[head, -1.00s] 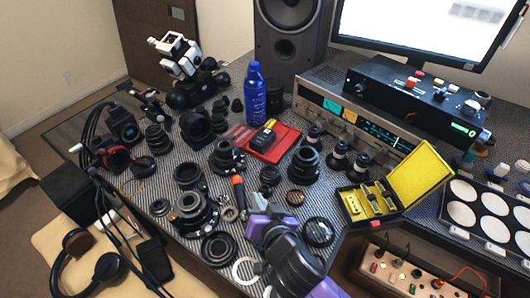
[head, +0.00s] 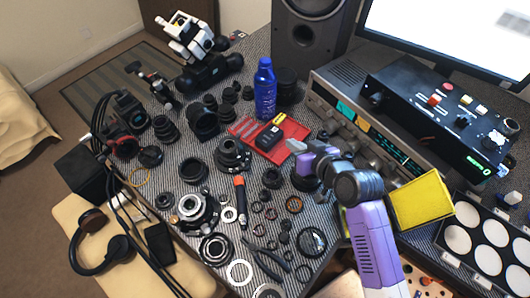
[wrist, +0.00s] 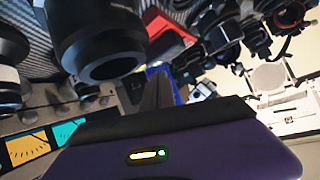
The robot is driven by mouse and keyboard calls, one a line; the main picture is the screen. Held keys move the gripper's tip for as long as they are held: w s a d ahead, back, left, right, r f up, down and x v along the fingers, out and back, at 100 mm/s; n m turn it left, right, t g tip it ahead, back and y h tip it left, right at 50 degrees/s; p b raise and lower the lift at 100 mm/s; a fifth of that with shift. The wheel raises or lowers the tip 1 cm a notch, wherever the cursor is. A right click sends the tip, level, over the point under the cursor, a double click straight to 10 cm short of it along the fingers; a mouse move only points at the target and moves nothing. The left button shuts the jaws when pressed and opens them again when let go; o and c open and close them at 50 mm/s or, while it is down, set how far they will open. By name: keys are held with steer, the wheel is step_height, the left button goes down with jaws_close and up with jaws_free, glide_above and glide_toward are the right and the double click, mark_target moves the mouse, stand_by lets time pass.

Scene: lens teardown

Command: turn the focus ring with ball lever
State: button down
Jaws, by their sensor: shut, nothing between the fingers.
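My gripper (head: 294,147) is shut and empty, above the table to the right of the red tray (head: 294,128). Its dark fingers also show in the wrist view (wrist: 158,82). A black lens barrel (head: 303,183) stands below and beside the gripper, partly hidden by my arm. A large black lens barrel (wrist: 103,45) hangs close to the left of the fingers in the wrist view, with a visible gap. I cannot make out a ball lever on any ring. Another black lens (head: 232,155) stands left of the gripper, and an opened lens (head: 193,207) lies nearer the front.
A blue bottle (head: 265,92) stands behind the red tray. A silver receiver (head: 345,108) is at the right, with a yellow case lid (head: 420,200) in front. An orange-handled screwdriver (head: 240,195), loose rings and pliers (head: 268,258) crowd the front of the table.

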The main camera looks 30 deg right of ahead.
steer(key=a+n+g+y, duration=0.1)
steer(key=w+a+f+n+g+y+p, duration=0.1)
steer(key=g+y, duration=0.1)
steer(key=shift+w+f, duration=0.1)
steer(key=shift+w, duration=0.2)
steer(key=shift+a+n+g+y+p, duration=0.3)
steer(key=shift+n+g+y+p, duration=0.1)
steer(key=shift+g+y+p, duration=0.15)
steer(key=a+f+g, duration=0.1)
steer(key=a+f, duration=0.1)
steer(key=w+a+f+n+g+y, duration=0.1)
steer(key=a+f, duration=0.1)
steer(key=w+a+f+n+g+y+p, duration=0.1)
steer(key=a, duration=0.1)
steer(key=shift+w+a+f+y, duration=0.15)
steer(key=shift+a+f+y, duration=0.15)
steer(key=shift+f, duration=0.1)
